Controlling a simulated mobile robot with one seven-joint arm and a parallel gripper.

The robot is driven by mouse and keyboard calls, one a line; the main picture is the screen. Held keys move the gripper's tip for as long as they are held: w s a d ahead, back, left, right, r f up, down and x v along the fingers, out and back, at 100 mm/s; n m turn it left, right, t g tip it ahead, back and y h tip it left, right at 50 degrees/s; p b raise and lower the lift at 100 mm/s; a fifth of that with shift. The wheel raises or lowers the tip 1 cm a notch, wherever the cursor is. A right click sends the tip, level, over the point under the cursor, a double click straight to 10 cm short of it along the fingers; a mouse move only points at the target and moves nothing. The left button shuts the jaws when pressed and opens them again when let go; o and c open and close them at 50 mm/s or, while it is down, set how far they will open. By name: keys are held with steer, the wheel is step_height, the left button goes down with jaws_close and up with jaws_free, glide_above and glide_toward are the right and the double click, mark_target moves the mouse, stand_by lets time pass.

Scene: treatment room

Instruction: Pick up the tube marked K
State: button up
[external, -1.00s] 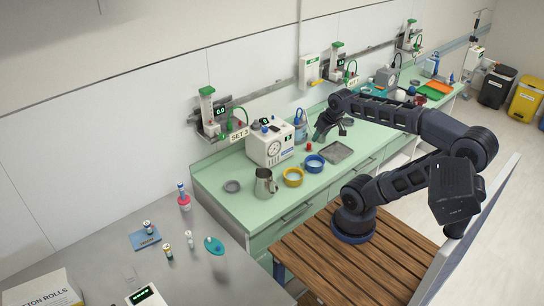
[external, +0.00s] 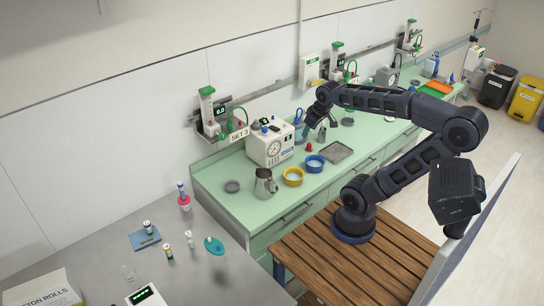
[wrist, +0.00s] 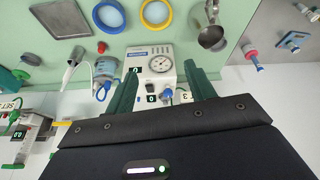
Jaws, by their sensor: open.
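Several small tubes stand on the steel table at the left; I cannot read a K on any of them. A tube with a blue top (external: 181,188) stands in a pink holder (external: 184,205); it also shows at the upper right of the wrist view (wrist: 254,60). Another tube (external: 148,226) is on a blue pad (external: 138,241). A yellow and green tube (external: 168,251) and a whitish tube (external: 189,239) stand in front. My gripper (external: 313,119) is open and empty above the green counter, well right of the tubes; its fingers frame the wrist view (wrist: 160,88).
Below and near my gripper are a white machine with a dial (external: 269,145), a wash bottle (external: 299,127), a blue ring-shaped dish (external: 315,164), a yellow one (external: 293,177) and a metal jug (external: 265,185). A teal spoon-like item (external: 214,245) lies on the steel table. Wall units hang behind.

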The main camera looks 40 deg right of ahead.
steer(key=w+a+f+n+g, duration=0.1)
steer(key=w+a+n, duration=0.3)
steer(key=w+a, duration=0.45)
steer(key=w+a+f+n+g, duration=0.1)
steer(key=w+a+n, duration=0.35)
steer(key=a, duration=0.75)
steer(key=w+a+f+n, duration=0.2)
steer(key=w+a+n, duration=0.2)
steer(key=w+a, duration=0.5)
steer(key=n+g, duration=0.2)
steer(key=n, duration=0.9)
glide_toward(167, 251)
steer(key=shift+w+d+f+m, duration=0.1)
steer(key=shift+w+f+m, duration=0.15)
steer(key=shift+w+f, duration=0.45)
step_height(167, 251, down, 11)
steer(key=shift+w+r, duration=0.1)
steer(key=shift+r, duration=0.1)
steer(key=c, duration=1)
